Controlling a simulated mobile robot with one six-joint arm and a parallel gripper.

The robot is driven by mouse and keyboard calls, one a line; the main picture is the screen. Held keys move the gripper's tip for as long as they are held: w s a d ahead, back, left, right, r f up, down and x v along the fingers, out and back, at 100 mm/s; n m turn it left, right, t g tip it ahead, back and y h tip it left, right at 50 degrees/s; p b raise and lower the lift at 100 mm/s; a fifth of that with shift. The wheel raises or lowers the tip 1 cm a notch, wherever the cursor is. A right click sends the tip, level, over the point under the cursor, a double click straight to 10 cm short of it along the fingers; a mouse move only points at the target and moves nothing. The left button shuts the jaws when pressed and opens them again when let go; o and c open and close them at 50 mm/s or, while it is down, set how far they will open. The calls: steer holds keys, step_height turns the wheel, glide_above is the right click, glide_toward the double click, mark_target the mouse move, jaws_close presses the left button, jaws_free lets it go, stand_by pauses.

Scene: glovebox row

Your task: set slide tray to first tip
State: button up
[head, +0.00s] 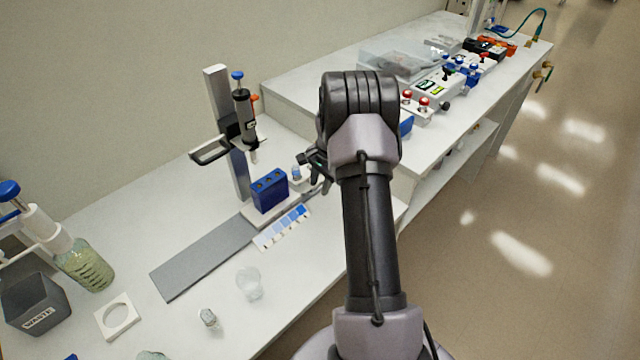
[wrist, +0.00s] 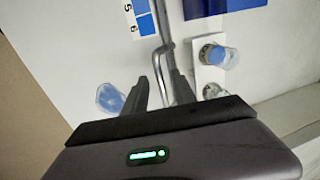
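The slide tray is a white carriage (head: 248,216) on a long grey rail (head: 200,262), with a blue rack (head: 269,190) standing on it. The carriage end also shows in the wrist view (wrist: 207,77), with the blue rack (wrist: 222,5) at the top. A thin metal handle (wrist: 164,28) runs down between my fingers in the wrist view. My gripper (wrist: 160,85) appears open, with a gap between the left finger and the handle; contact with the right finger is unclear. In the head view, my arm partly hides my gripper (head: 318,172) at the tray's right end.
A stand holds a dark pipette (head: 245,118) above the rail. A numbered blue colour strip (head: 283,228) lies in front. A small blue-topped vial (head: 297,173) stands near my gripper. A clear cup (head: 249,284), stopper (head: 208,318) and waste box (head: 36,302) are nearer the left front.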

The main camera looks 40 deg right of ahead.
steer(key=s+r+p, duration=0.3)
steer(key=r+p, duration=0.3)
steer(key=r, duration=1.1)
steer(key=shift+s+r, duration=0.1)
